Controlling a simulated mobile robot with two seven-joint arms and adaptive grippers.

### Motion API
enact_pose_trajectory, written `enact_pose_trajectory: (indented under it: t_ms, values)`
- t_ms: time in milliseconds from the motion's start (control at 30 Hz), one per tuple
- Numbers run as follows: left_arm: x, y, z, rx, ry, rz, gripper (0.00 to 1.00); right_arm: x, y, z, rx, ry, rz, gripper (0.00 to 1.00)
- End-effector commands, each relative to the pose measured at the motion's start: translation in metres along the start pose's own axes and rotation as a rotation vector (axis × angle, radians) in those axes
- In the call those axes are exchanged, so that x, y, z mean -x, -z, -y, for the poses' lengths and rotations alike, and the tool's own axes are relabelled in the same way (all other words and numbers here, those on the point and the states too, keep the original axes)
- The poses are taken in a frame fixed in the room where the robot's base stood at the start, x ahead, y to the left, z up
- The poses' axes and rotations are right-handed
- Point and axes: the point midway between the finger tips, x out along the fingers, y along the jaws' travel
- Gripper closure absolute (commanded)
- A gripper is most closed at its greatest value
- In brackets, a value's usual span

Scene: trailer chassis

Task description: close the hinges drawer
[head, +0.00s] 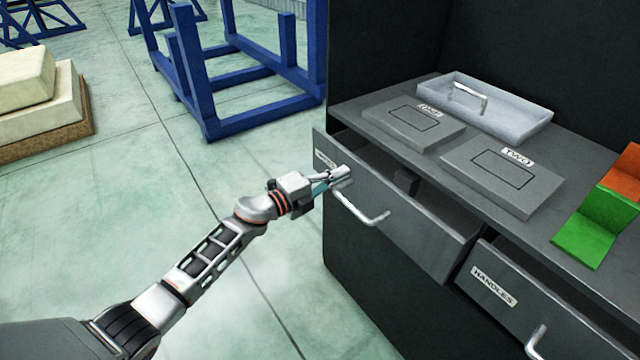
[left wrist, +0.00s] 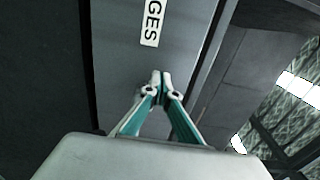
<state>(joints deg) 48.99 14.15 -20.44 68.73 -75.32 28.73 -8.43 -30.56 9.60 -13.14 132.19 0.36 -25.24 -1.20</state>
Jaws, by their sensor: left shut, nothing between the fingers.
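The hinges drawer (head: 418,232) is a dark grey drawer at the left of the cabinet, pulled partly open, with a bar handle (head: 362,210) on its front. Its label is partly hidden in the head view; in the left wrist view the label (left wrist: 152,22) shows the letters "GES". My left gripper (head: 340,176) is shut and empty, at the drawer front near its left end, beside the handle. In the left wrist view its fingertips (left wrist: 160,82) are together in front of the drawer face (left wrist: 120,60); I cannot tell whether they touch it. My right gripper is not in view.
The handles drawer (head: 520,300) to the right is also partly open. On the cabinet top are two grey plates (head: 415,122), a light tray (head: 525,105) holding a metal handle, and green (head: 590,235) and orange (head: 625,175) angled pieces.

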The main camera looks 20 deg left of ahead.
Motion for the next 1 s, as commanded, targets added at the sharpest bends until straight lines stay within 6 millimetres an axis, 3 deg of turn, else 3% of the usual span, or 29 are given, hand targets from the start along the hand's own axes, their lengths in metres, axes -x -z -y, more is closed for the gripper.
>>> enact_pose_trajectory:
  t_ms: [100,333,800,1000]
  values:
    - [-0.017,0.001,-0.005,0.004,-0.003,-0.001,1.00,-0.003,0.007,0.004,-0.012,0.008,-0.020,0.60]
    - [-0.033,0.001,-0.002,0.001,-0.001,-0.001,1.00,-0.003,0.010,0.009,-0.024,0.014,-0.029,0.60]
    - [-0.035,0.000,0.002,-0.001,0.002,0.000,1.00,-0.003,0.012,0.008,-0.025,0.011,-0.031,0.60]
    - [-0.028,-0.004,0.003,-0.001,0.003,0.000,1.00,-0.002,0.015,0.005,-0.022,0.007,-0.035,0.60]
